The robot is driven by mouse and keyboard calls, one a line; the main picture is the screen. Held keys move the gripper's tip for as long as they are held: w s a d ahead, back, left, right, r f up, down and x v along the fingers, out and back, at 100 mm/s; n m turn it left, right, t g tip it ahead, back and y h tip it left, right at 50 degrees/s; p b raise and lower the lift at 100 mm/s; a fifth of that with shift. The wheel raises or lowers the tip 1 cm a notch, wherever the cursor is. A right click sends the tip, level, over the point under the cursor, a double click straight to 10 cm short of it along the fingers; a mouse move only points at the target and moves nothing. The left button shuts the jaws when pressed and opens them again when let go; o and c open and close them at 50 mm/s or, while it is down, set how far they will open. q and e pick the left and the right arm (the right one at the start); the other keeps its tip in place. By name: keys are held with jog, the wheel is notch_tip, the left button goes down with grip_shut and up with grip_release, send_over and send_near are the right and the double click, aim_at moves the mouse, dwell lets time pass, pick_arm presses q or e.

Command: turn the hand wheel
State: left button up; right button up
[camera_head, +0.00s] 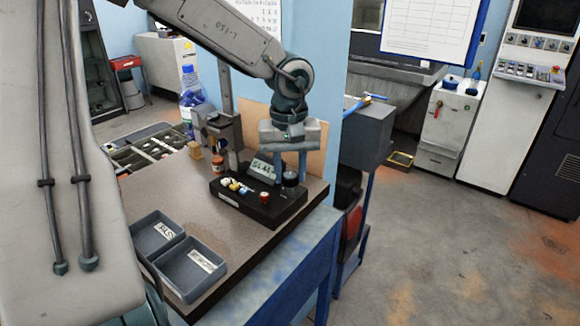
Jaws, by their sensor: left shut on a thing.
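A black bench device (252,207) with a lit display stands near the right edge of the brown tabletop. Small yellow, blue, white and red knobs or terminals sit on its top. A dark round hand wheel (291,181) stands at its right end. My left gripper (291,172) reaches down over that end from above. It is shut on the hand wheel, with a grey finger down at the wheel's right side. The other finger's contact is hard to make out. My right gripper is not in view.
Two grey labelled trays (193,268) lie at the table's front left. A blue-capped bottle (190,92) stands farther back. Bare tabletop lies between trays and device.

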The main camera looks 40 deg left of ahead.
pick_arm(q)
jog(key=shift+s+f, duration=0.1)
jog(key=shift+m, duration=0.3)
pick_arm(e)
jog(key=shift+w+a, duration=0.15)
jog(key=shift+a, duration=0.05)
pick_arm(q)
jog(key=o, duration=1)
jog(key=shift+c, duration=0.2)
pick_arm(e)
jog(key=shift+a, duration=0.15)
